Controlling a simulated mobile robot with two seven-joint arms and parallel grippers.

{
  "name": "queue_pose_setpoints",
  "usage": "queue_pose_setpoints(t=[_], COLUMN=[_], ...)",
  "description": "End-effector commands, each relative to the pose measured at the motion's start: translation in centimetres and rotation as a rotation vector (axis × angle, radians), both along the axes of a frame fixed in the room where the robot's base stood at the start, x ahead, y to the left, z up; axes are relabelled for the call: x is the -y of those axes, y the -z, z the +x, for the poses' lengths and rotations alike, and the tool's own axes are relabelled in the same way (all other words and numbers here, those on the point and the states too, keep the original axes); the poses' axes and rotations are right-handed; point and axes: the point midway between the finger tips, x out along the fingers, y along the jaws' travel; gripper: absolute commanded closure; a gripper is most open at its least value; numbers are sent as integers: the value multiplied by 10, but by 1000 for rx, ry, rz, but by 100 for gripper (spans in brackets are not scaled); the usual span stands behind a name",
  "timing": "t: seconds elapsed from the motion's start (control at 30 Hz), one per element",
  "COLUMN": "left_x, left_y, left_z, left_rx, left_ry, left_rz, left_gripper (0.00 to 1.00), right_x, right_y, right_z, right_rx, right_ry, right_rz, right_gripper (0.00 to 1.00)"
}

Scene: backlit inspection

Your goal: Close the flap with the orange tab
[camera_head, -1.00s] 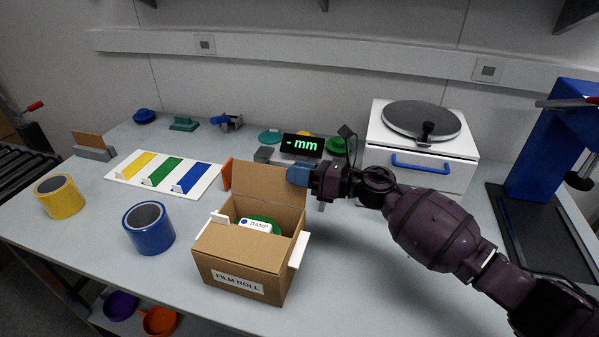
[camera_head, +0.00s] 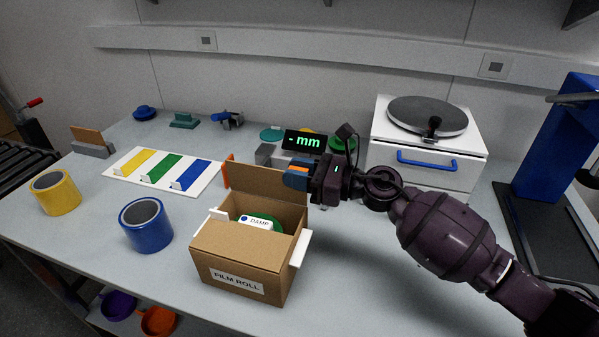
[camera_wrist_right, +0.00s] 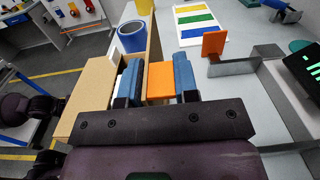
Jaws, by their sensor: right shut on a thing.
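The open brown cardboard box (camera_head: 235,250), labelled FILM ROLL, stands near the front of the table. Its back flap (camera_head: 258,186) is upright, and it shows nearly edge-on in the right wrist view (camera_wrist_right: 154,42). The orange tab (camera_wrist_right: 161,82) is between the blue fingers of my right gripper (camera_wrist_right: 158,78); in the head view, only a bit of orange shows there. My right gripper (camera_head: 297,176) is shut on the tab at the flap's upper right corner. A green roll and a white DAMP card (camera_head: 256,222) lie inside the box. My left gripper is out of view.
Another orange plate (camera_head: 226,173) stands behind the box's left side, beside a grey bracket in the wrist view (camera_wrist_right: 240,64). A blue roll (camera_head: 146,226) and a yellow roll (camera_head: 55,192) stand left. A display (camera_head: 303,143) and white machine (camera_head: 425,150) stand behind.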

Motion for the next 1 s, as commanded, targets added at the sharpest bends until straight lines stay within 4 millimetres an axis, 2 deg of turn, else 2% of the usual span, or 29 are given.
queue_pose_setpoints(t=[0.4,0.9,0.93,1.0], left_x=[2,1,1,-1], left_y=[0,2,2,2], left_z=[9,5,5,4], left_rx=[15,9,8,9], left_ry=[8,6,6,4], left_rz=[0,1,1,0], left_gripper=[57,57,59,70], right_x=[-2,-3,-3,-3], right_y=[0,-2,-2,-2], right_z=[-13,-14,-14,-14], right_rx=[187,208,208,208], right_ry=[2,3,3,3], right_rz=[-40,-45,-45,-45], right_gripper=[100,100,100,100])
